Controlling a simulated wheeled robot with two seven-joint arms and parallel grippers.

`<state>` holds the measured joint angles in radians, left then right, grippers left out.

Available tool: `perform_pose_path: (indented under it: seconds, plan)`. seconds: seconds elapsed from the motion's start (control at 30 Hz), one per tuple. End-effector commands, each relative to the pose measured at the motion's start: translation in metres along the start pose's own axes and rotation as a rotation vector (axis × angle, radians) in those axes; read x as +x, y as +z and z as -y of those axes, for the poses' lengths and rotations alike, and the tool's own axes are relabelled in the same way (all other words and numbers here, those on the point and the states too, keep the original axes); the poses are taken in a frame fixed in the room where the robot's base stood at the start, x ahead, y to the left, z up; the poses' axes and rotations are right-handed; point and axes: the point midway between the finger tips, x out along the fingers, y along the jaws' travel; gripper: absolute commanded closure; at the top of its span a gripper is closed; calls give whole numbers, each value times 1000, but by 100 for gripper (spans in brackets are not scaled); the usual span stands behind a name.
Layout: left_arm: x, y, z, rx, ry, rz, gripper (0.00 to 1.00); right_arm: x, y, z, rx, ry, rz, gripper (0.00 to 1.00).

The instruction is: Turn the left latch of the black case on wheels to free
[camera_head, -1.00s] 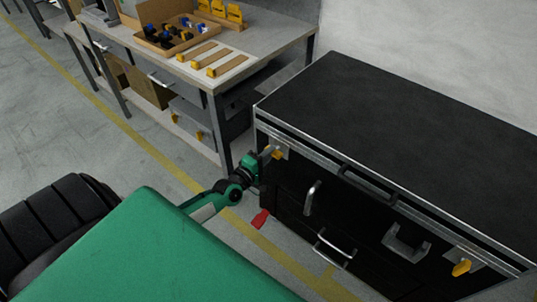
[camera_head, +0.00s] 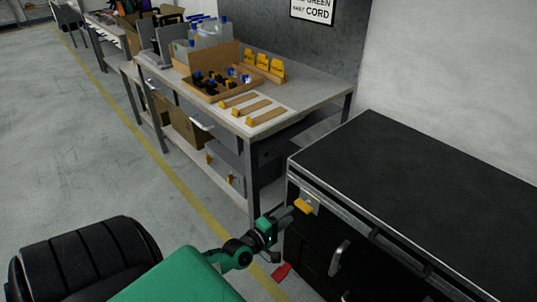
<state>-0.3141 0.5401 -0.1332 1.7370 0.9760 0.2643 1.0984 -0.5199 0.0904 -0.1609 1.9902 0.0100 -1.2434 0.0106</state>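The black case (camera_head: 430,165) stands at the right, with metal edging along its lid seam. Its left latch has a yellow handle (camera_head: 303,206) on a metal plate near the case's left front corner. My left gripper (camera_head: 286,217) is just left of this handle, at about its height. The fingers look very close to the handle; I cannot tell whether they touch it. They are small and seen from behind, so their opening is unclear. My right gripper is out of view, and so is the case's right latch.
A metal handle (camera_head: 340,258) is on the case front. A red lever (camera_head: 281,271) shows low by the case. A grey workbench (camera_head: 310,95) with a parts tray stands behind, close to the case's left side. Open floor (camera_head: 70,150) lies at the left.

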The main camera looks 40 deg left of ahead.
Motion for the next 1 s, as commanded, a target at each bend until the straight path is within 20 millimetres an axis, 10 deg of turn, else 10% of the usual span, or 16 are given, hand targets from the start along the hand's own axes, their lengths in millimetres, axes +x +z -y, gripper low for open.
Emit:
perform_pose_path:
  seconds: [0.43, 1.0]
  plan:
    - [-71, 0, 1, 0, -1, 0, 64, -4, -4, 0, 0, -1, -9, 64]
    - [-82, 0, 0, 0, 0, 0, 64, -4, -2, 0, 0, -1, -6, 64]
